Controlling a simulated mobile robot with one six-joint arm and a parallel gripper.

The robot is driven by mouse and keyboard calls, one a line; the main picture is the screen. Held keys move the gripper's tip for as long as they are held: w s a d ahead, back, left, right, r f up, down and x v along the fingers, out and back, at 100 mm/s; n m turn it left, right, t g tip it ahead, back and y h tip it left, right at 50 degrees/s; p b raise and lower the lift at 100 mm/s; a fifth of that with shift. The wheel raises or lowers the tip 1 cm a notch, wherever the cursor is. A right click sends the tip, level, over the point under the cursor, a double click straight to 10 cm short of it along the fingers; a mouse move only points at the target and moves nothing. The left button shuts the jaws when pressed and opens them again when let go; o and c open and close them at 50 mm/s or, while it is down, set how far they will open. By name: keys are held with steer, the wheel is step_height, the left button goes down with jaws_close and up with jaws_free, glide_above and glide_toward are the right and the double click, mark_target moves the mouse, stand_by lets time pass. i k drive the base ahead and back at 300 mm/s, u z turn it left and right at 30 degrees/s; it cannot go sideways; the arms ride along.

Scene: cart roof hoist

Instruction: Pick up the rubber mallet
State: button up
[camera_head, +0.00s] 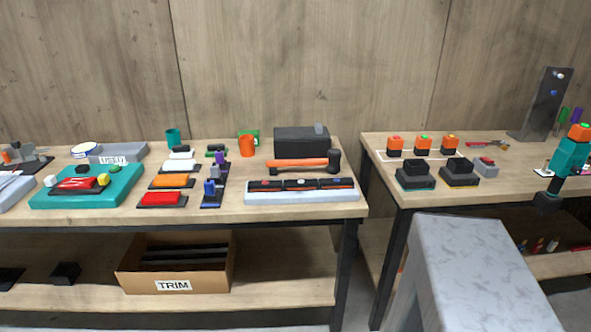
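The rubber mallet (297,163) lies on the left workbench (228,215), towards its right end. It has an orange handle pointing left and a black head (333,160) at the right. It lies between a dark box (301,141) behind it and a long light-grey tray (301,197) with several dark, coloured-button pieces in front. The tray stands close in front of the handle; I cannot tell whether they touch. My gripper is not recognisable in this view, and nothing is seen holding the mallet.
An orange cup (247,146) stands left of the mallet. Several coloured blocks on dark pads and a teal tray (50,200) fill the bench further left. A grey mottled block (470,270) stands before the right workbench (385,150). A cardboard TRIM box (205,284) sits on the lower shelf.

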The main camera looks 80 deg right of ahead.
mark_target(334, 156)
steer(key=u, duration=0.9)
steer(key=k, duration=2.85)
